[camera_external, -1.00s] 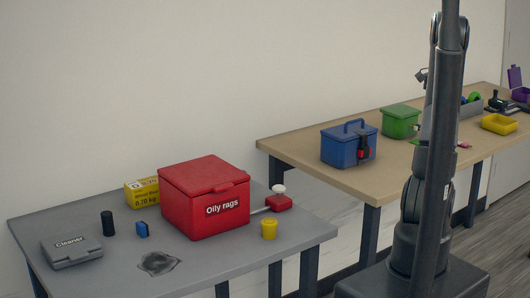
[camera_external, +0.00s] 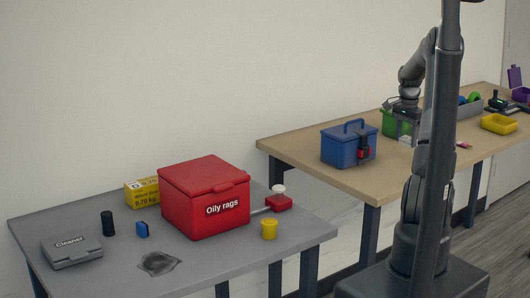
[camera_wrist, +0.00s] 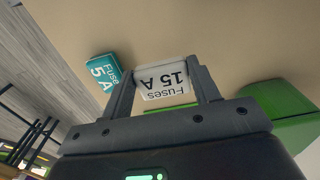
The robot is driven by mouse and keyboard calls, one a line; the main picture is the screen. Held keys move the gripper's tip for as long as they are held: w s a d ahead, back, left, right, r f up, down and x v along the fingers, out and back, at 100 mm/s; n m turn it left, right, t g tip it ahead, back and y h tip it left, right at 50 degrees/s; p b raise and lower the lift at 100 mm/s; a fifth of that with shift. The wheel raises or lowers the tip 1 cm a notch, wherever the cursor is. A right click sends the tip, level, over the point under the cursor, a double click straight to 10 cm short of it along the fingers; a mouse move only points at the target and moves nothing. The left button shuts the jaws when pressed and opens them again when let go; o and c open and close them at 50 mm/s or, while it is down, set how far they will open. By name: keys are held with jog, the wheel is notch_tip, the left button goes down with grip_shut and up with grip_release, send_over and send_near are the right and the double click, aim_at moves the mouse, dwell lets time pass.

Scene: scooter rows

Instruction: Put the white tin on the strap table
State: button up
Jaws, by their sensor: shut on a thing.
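The white tin (camera_wrist: 163,82) is a small white box labelled "Fuses 15 A". It sits between the two fingers of my gripper (camera_wrist: 165,74), which is shut on it. In the external view my gripper (camera_external: 405,132) points down at the wooden table (camera_external: 290,147), in front of the green box, and a bit of the white tin (camera_external: 405,141) shows below it. I cannot tell whether the tin touches the tabletop. No strap is clearly visible, so I cannot tell which table is the strap table.
A teal "Fuse 5 A" box (camera_wrist: 102,72) lies close beside the tin. A green box (camera_external: 391,124) and a blue toolbox (camera_external: 348,145) stand nearby. The grey table (camera_external: 205,263) holds a red "Oily rags" box (camera_external: 204,198), a cleaner case (camera_external: 72,251) and a yellow cup (camera_external: 269,229).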

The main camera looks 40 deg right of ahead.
aim_at(406, 139)
jog(key=shift+w+f, duration=0.1)
jog(key=shift+f, duration=1.95)
jog(key=shift+f, duration=0.2)
jog(key=o, duration=1)
jog(key=shift+r, duration=0.1)
